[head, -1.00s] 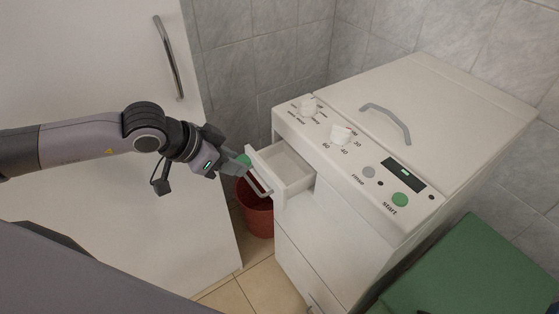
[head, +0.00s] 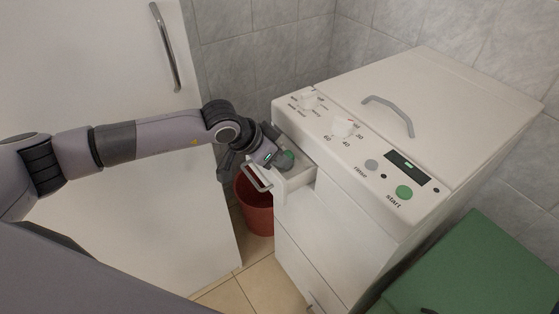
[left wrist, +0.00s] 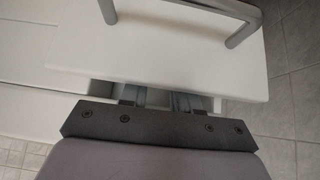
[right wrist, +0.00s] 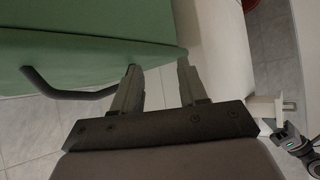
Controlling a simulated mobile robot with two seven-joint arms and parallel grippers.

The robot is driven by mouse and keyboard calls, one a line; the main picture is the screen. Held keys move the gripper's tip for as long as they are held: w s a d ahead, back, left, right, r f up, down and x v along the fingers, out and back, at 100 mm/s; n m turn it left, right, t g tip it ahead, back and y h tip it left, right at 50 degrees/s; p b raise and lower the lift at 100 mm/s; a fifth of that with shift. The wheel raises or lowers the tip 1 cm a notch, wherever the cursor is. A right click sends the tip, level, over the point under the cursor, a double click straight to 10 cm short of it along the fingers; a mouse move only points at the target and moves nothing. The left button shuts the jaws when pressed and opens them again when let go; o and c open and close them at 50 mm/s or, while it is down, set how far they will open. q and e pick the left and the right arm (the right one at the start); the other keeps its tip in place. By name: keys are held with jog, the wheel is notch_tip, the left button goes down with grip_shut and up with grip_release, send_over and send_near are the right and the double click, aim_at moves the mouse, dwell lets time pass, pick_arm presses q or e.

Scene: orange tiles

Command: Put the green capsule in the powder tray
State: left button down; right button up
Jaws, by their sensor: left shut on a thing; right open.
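The green capsule (head: 287,159) is in my left gripper (head: 279,157), at the opened powder tray (head: 295,183) of the white washing machine. The gripper reaches over the tray's front from the left. The capsule appears within the tray's opening; I cannot tell whether it touches the tray floor. In the left wrist view, the tray's front panel (left wrist: 160,48) covers the fingertips, and the capsule is hidden. My right gripper (right wrist: 158,72) is open and empty, near a green surface with a dark handle.
A red bucket (head: 256,210) stands on the floor below the tray. The washing machine top (head: 430,95) has knobs, a start button and a grey handle. A white door (head: 100,70) is at left. A green box (head: 460,270) is at lower right.

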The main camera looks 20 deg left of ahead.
pick_arm(q)
jog(key=r+g+p, duration=0.1)
jog(key=r+y+p, duration=0.1)
jog(key=p, duration=0.1)
jog(key=shift+w+d+g+p, duration=0.2)
jog(key=shift+g+p, duration=0.1)
jog(key=shift+g, duration=0.1)
jog(key=shift+f+y+p, duration=0.15)
jog(key=shift+y+p, duration=0.15)
jog(key=shift+y, duration=0.1)
jog(key=shift+a+f+g+b, duration=0.1)
jog(key=shift+f+g+b, duration=0.25)
jog(key=shift+f, duration=0.75)
pick_arm(e)
jog(key=shift+d+r, duration=0.1)
jog(key=shift+r, duration=2.25)
pick_arm(q)
jog(key=shift+f, duration=0.15)
jog(key=c, duration=0.8)
grip_release()
